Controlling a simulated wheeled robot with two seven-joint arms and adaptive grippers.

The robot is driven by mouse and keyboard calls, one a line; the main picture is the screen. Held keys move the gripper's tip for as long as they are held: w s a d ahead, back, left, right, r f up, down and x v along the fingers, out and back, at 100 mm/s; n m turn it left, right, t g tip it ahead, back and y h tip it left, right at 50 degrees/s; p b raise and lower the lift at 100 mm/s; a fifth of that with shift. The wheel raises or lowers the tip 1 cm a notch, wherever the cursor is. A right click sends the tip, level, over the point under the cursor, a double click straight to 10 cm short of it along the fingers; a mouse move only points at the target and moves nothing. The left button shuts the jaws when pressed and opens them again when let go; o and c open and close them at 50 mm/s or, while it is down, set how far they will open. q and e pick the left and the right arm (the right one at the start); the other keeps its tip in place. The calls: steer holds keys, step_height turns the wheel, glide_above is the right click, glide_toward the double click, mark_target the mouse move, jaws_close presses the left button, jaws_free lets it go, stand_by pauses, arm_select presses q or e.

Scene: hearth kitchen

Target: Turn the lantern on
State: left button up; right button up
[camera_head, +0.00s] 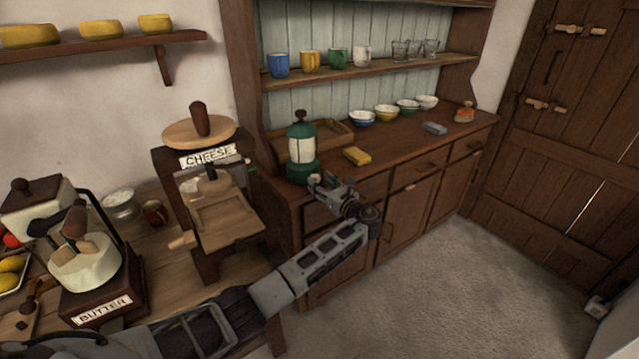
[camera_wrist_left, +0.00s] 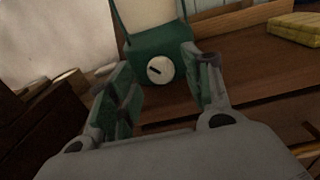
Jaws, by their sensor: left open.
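A green lantern (camera_head: 301,150) with a pale glass middle and a dark top knob stands upright on the left end of the dresser counter. In the left wrist view the lantern's green base (camera_wrist_left: 148,48) carries a round white dial (camera_wrist_left: 160,70) with a dark slanted mark. My left gripper (camera_head: 322,184) is just in front of the lantern base. In the left wrist view its fingers (camera_wrist_left: 165,88) are open and empty, one on each side below the dial, with the dial showing between them. My right gripper does not show.
A yellow sponge (camera_head: 356,155) lies right of the lantern, and a wooden tray (camera_head: 334,134) is behind it. Bowls (camera_head: 386,111) and a blue block (camera_head: 434,128) are farther right. The cheese press (camera_head: 214,200) stands to the left, beside my left arm.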

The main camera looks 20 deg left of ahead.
arm_select(q)
steer(key=shift+w+a, duration=0.45)
steer(key=shift+a, duration=0.1)
steer(key=c, duration=1)
steer(key=shift+n, duration=2.1)
steer(key=o, duration=1)
